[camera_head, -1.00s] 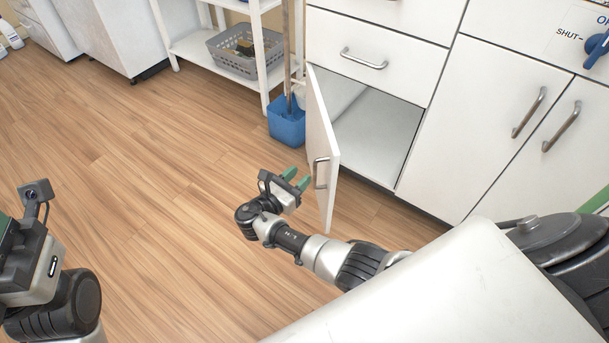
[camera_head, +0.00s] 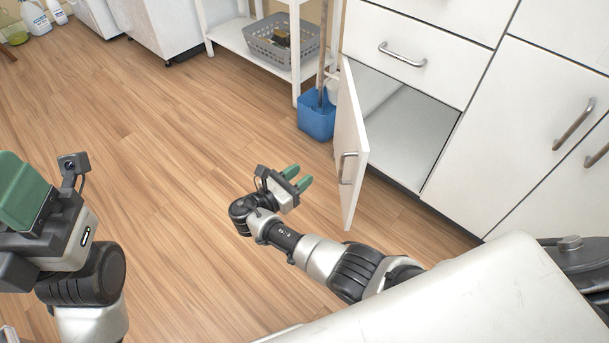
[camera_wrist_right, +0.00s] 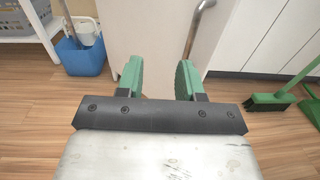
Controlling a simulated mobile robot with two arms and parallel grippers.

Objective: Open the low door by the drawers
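The low white door (camera_head: 352,140) stands swung wide open under the drawers (camera_head: 405,55), its edge toward me and the empty cabinet inside (camera_head: 400,130) showing. Its metal handle (camera_head: 346,168) is on the outer face. My right gripper (camera_head: 297,177) is open and empty, a short gap to the left of the handle. In the right wrist view the green fingers (camera_wrist_right: 160,80) are apart, with the door (camera_wrist_right: 150,35) and its handle (camera_wrist_right: 195,28) beyond them. My left gripper (camera_head: 20,190) is at the left edge; its finger opening is not clear.
A blue bucket (camera_head: 317,122) with a mop stands behind the door, beside a white shelf (camera_head: 230,40) holding a grey basket (camera_head: 280,40).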

